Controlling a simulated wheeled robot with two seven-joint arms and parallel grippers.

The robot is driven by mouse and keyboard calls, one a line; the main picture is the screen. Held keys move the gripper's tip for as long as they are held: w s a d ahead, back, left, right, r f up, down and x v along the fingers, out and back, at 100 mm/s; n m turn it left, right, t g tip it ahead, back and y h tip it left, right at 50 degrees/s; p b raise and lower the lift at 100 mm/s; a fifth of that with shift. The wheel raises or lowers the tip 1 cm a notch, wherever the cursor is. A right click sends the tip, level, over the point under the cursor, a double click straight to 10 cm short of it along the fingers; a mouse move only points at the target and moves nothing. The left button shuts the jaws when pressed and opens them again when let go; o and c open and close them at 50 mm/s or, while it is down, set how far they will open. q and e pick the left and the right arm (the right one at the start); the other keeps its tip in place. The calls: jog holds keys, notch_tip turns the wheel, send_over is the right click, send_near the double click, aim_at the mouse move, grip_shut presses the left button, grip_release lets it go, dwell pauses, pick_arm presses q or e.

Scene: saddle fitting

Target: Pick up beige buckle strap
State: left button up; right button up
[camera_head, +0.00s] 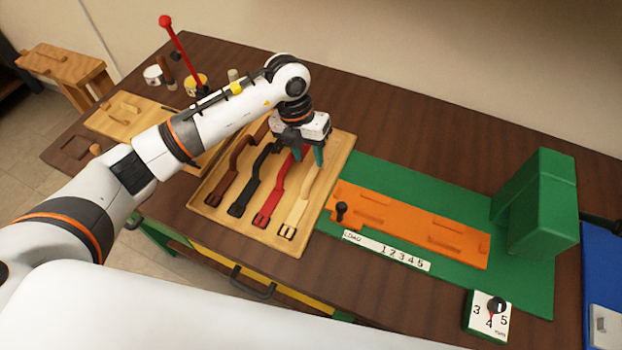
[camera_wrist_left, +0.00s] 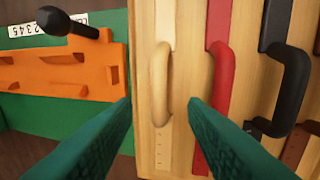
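The beige buckle strap (camera_head: 301,201) lies at the right end of a row of straps on the wooden tray (camera_head: 205,206), its buckle toward the front. In the left wrist view its raised beige loop (camera_wrist_left: 160,85) stands between and beyond the green fingertips. My left gripper (camera_head: 307,158) is above the tray at the far part of the straps. It is open, with the fingers (camera_wrist_left: 160,102) spread on either side of the beige loop and no visible contact. The red strap (camera_wrist_left: 220,75) is close beside the right finger. My right gripper is not in view.
Red, black and brown straps (camera_head: 238,173) lie left of the beige one. An orange board (camera_head: 410,228) with a black knob sits on a green mat (camera_head: 540,296) to the right. A green block (camera_head: 537,203) and a numbered dial (camera_head: 488,316) stand farther right.

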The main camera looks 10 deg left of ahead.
aim_at(312, 170)
pick_arm(q)
jog(key=shift+d+f, duration=0.15)
jog(key=shift+f, duration=0.5)
jog(key=f, duration=0.1)
jog(key=f+p, duration=0.1)
jog(key=f, duration=0.1)
jog(key=d+f+p, duration=0.1)
jog(key=shift+s+f, duration=0.15)
jog(key=shift+s, duration=0.15)
jog(key=shift+f, duration=0.4)
grip_shut()
